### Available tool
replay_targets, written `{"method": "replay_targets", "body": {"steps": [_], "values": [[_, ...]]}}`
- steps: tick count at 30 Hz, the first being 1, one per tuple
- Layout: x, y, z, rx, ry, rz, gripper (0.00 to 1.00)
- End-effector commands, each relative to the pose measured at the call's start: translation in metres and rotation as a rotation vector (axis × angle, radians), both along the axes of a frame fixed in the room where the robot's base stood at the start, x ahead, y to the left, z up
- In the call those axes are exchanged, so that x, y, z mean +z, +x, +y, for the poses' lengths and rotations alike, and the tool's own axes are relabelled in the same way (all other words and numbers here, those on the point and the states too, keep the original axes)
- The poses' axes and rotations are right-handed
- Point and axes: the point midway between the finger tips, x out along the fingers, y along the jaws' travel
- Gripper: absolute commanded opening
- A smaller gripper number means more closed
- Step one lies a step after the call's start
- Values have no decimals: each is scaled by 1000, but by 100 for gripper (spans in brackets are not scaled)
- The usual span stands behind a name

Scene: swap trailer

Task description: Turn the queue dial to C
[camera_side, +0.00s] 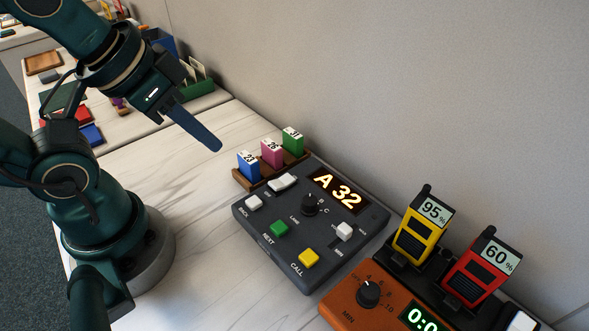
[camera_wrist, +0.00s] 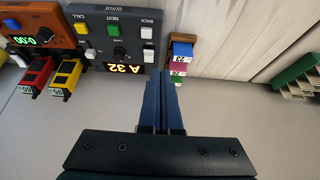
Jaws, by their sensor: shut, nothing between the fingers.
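The queue dial (camera_side: 310,204) is a black round knob on the dark grey queue console (camera_side: 262,232), beside a lit display (camera_side: 337,191) reading "A 32". A letter C shows at the dial's right; which letter it points to is too small to tell. The dial also shows in the wrist view (camera_wrist: 120,50), upside down, left of my gripper. My gripper (camera_side: 217,147) is shut and empty, in the air behind and left of the console, apart from it. In the wrist view my gripper's fingers (camera_wrist: 166,75) lie together near the ticket rack.
A wooden rack (camera_side: 242,180) with blue, pink and green numbered tags stands at the console's back left. An orange timer unit (camera_side: 345,300) and yellow (camera_side: 424,230) and red (camera_side: 477,270) radios stand at right. A grey wall (camera_side: 400,80) runs behind.

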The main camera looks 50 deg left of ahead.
Motion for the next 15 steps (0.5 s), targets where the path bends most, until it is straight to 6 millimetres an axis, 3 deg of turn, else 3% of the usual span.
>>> {"method": "replay_targets", "body": {"steps": [1,5,9,15], "values": [[0,0,0,1,0,0,15],[0,-1,0,41,-22,3,65],[10,5,0,170,-92,-12,65],[26,28,-7,389,-218,37,65]]}}
